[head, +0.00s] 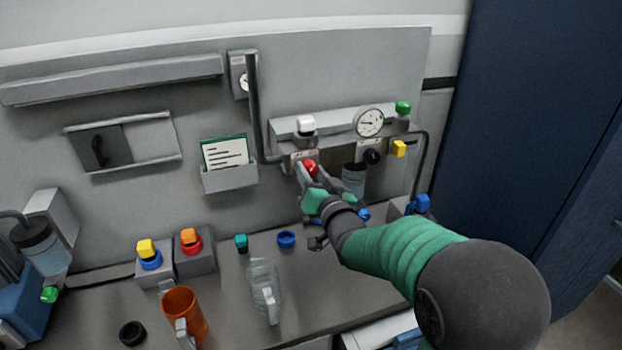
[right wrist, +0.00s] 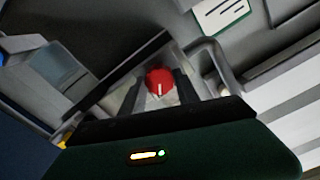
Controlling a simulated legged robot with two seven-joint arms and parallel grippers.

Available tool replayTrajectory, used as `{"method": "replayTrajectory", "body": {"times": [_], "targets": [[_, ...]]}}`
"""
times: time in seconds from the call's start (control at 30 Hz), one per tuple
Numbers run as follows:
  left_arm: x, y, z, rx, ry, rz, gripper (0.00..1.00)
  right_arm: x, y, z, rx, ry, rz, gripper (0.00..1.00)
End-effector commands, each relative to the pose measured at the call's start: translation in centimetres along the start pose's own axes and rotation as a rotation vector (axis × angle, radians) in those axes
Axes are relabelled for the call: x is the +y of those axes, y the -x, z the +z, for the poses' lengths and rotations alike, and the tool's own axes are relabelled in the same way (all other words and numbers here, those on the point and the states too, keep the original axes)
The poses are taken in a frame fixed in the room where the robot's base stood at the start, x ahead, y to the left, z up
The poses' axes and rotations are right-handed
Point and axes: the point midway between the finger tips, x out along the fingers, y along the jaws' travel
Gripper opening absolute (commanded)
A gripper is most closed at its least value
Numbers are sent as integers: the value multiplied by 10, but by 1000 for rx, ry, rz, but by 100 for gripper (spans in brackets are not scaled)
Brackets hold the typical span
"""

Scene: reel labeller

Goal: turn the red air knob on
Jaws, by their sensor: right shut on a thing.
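The red air knob (head: 309,167) sits on the front of a small valve block below the white-capped unit on the back panel. My right gripper (head: 308,177) reaches up to it from the lower right, its fingers shut on the knob. In the right wrist view the red knob (right wrist: 159,81) shows between the two fingers, with a pale pointer line on its face. The label plate (head: 296,157) behind the knob is partly hidden by the gripper. My left gripper is not in view.
A pressure gauge (head: 369,121), a black knob (head: 372,157) and a yellow part (head: 399,148) are to the right of the knob. A card holder (head: 230,179) is to the left. An orange mug (head: 184,312) and a clear jug (head: 263,285) stand on the bench below.

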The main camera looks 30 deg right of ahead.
Motion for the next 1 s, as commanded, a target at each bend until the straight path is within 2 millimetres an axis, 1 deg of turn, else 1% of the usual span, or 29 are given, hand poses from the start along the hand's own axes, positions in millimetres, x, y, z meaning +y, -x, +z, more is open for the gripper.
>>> {"method": "replayTrajectory", "body": {"times": [0.03, 0.2, 0.4, 0.93, 0.97, 1.0], "targets": [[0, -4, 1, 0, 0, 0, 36, 3, 1, 10, -20, -28, 5, 0], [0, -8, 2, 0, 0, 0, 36, 3, 1, 10, -19, -121, 6, 0], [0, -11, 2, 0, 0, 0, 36, 2, 1, 10, -21, -184, 7, 0], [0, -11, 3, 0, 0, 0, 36, 2, 1, 9, -21, -207, 7, 0], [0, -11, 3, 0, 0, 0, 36, 2, 1, 9, -21, -207, 7, 40], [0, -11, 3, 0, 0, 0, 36, 2, 1, 9, -20, -207, 7, 45]]}}
